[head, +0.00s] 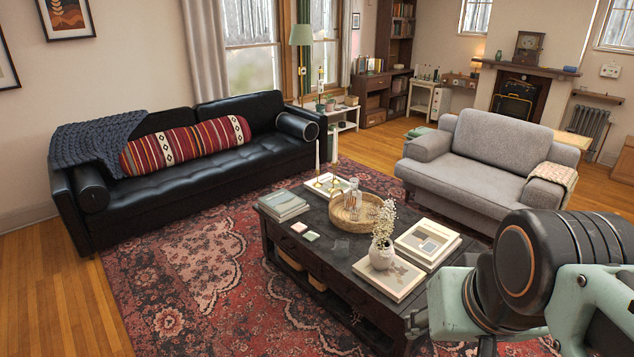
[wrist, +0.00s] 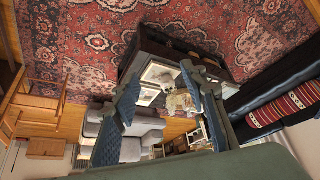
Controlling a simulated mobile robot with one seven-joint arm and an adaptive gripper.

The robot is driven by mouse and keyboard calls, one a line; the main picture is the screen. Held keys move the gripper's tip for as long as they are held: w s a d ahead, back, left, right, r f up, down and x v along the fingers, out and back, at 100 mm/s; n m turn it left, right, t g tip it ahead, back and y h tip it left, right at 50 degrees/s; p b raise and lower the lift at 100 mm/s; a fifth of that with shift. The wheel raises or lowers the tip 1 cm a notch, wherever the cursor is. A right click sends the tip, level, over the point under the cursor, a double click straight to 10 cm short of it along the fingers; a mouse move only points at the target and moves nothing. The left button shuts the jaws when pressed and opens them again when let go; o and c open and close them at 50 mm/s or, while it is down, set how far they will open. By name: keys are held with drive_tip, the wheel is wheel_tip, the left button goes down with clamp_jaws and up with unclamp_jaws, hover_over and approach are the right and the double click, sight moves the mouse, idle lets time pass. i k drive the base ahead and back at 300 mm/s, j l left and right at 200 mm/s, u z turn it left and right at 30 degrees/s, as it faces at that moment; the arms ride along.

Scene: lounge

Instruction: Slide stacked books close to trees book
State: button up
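A coffee table (head: 345,250) carries several books. A stack of grey-covered books (head: 283,206) lies at its left end. Another stack with a pale picture cover (head: 427,240) lies at the right end. A single flat book (head: 381,277) lies at the near right corner, under a white vase. A pale book (head: 327,185) lies at the far side, with candlesticks by it. I cannot tell which cover shows trees. My gripper (wrist: 157,84) is open and empty in the wrist view, its fingers apart, with the table beyond. Its fingertips are not visible in the head view.
A round woven tray (head: 345,224) with glasses sits mid-table, between the books. The vase (head: 382,254) holds white flowers. Small coasters (head: 305,231) lie near the front edge. A black sofa (head: 180,165) and a grey armchair (head: 485,160) flank the table. The rug (head: 190,290) in front is clear.

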sight(281, 205)
drive_tip(key=i+j+u, duration=0.35)
drive_tip(key=i, duration=0.15)
drive_tip(key=i+j+u, duration=0.2)
drive_tip(key=i+u, duration=0.15)
drive_tip(key=i, duration=0.15)
drive_tip(key=i+u, duration=0.35)
drive_tip(key=i, duration=0.2)
drive_tip(key=i+j+z, duration=0.1)
drive_tip(key=i, duration=0.5)
drive_tip(key=i+j+z, duration=0.1)
drive_tip(key=i, duration=0.45)
drive_tip(key=i+j+z, duration=0.1)
drive_tip(key=i+z, duration=0.2)
drive_tip(key=z, duration=0.15)
drive_tip(key=i+j+z, duration=0.2)
drive_tip(key=z, duration=0.25)
drive_tip(key=i+j+z, duration=0.3)
drive_tip(key=z, duration=0.15)
drive_tip(key=i+j+z, duration=0.2)
drive_tip(key=j+z, duration=0.15)
drive_tip(key=z, duration=0.15)
drive_tip(key=i+j+z, duration=0.15)
drive_tip(key=j+z, duration=0.3)
drive_tip(key=j, duration=0.15)
drive_tip(key=j+z, duration=0.45)
drive_tip(key=j, duration=0.2)
